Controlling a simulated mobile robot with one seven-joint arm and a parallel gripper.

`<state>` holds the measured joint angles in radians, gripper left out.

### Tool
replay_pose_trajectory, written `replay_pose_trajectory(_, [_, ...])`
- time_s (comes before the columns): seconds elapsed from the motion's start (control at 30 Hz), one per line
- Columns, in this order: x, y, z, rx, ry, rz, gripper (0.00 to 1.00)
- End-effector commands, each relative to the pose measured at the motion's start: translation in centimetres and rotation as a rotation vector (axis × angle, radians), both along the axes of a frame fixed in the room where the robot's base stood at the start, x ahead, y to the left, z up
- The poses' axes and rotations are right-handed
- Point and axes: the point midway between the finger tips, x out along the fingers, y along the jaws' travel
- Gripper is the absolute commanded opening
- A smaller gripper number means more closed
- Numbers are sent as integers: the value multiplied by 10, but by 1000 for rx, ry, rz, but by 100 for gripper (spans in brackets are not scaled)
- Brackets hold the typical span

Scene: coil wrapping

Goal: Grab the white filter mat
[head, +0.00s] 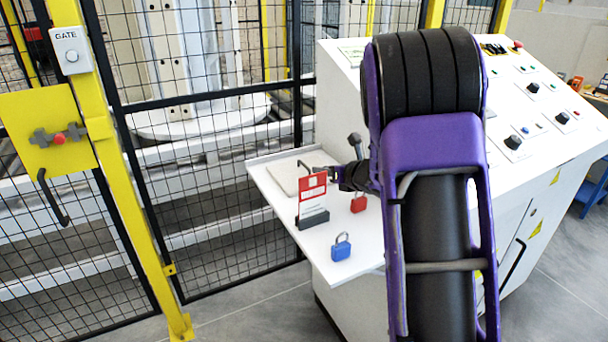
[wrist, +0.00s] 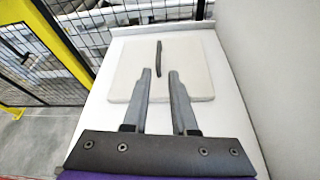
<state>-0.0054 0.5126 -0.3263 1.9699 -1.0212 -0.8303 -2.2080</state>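The white filter mat (wrist: 190,70) is a flat, off-white square pad on the white side shelf. It also shows in the head view (head: 286,178), at the shelf's back left. A narrow dark bar (wrist: 161,58) shows over the mat's middle; I cannot tell how it is attached. My gripper (wrist: 160,74) is open, its two grey fingers apart and pointing across the mat, with the bar in line with the gap between them. Nothing is held between the fingers. In the head view, my gripper (head: 322,172) is partly hidden by my arm; I cannot tell whether it touches the mat.
The white shelf (head: 356,258) juts from the control console (head: 350,100). On it are a red-and-white tag card (head: 312,195) in a dark stand, a red padlock (head: 358,204) and a blue padlock (head: 341,250). A black mesh fence (head: 230,240) stands close behind and left.

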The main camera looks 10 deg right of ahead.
Motion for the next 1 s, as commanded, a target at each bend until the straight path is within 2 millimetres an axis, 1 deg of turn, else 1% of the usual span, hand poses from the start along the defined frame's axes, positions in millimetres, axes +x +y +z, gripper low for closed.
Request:
replay_pose_trajectory(0.03, [8, 5, -4, 0, 0, 3, 26])
replay_pose_trajectory(0.1, [17, 8, -7, 0, 0, 2, 26])
replay_pose_trajectory(0.37, [32, 15, -15, 1, 1, 1, 26])
replay_pose_trajectory(0.53, [53, 27, -26, 1, 1, 2, 26])
replay_pose_trajectory(0.63, [64, 31, -30, 0, 0, 1, 26])
replay_pose_trajectory(0.73, [68, 33, -32, 1, 0, 1, 26])
replay_pose_trajectory(0.93, [69, 33, -32, 1, -1, -1, 26])
replay_pose_trajectory(0.97, [69, 32, -32, 1, -1, -1, 24])
replay_pose_trajectory(1.0, [69, 32, -32, 1, -1, -1, 17])
